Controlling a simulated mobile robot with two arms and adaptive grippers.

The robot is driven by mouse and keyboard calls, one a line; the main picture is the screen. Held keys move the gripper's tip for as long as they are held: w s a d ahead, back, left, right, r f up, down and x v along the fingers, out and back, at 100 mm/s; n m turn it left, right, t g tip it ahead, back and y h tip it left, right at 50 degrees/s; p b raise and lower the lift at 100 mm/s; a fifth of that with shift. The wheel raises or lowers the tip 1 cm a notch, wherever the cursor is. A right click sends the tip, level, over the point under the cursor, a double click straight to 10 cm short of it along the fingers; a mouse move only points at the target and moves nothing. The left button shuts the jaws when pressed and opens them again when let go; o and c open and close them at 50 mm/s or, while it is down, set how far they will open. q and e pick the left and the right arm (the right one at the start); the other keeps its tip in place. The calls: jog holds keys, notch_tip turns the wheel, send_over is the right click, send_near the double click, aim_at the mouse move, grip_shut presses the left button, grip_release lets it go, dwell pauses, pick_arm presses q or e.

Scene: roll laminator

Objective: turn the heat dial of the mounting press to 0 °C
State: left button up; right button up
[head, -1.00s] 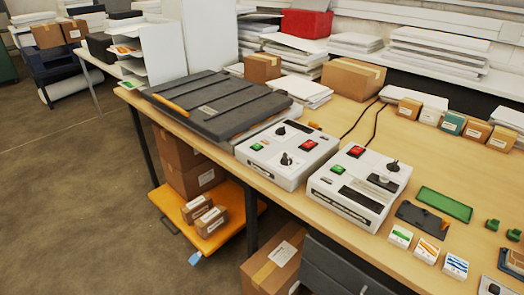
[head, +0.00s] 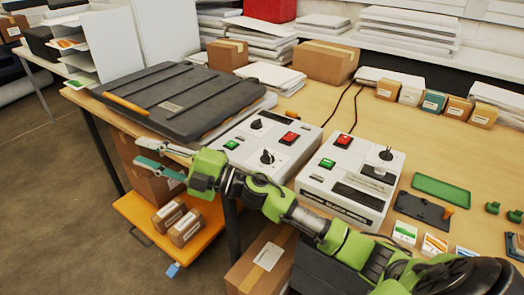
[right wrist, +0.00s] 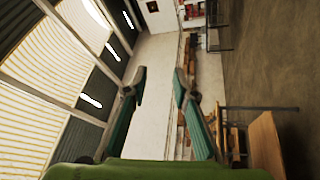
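The mounting press shows in the head view as a dark ribbed platen (head: 170,97) with an orange handle bar. A white control box (head: 236,131) at its front right bears a rear black dial (head: 257,124), a front black dial (head: 267,157), and green and red switches. Markings are too small to read, so I cannot tell which dial is heat or its setting. My right gripper (head: 152,153) is open and empty in front of the press's front edge, left of both dials and apart from them. Its parted fingers also show in the right wrist view (right wrist: 160,76). My left gripper is out of view.
A second white control box (head: 346,180) with its own black dial (head: 386,154) stands to the right. A green tray (head: 441,189) and small boxes lie further right. Cardboard boxes and paper stacks line the back. An orange cart (head: 150,225) stands below the table.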

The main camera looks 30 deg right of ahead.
jog(key=s+a+r+n+g+y, duration=0.1)
jog(key=s+a+r+n+g, duration=0.25)
jog(key=n+g, duration=0.5)
jog(key=n+g+h+b, duration=0.1)
jog(key=n+h+b, duration=0.1)
jog(key=h, duration=1.5)
send_near(268, 153)
jog(key=shift+g, duration=0.25)
jog(key=p+x, duration=0.2)
jog(key=x, duration=0.6)
jog(key=shift+w+f, duration=0.15)
grip_shut()
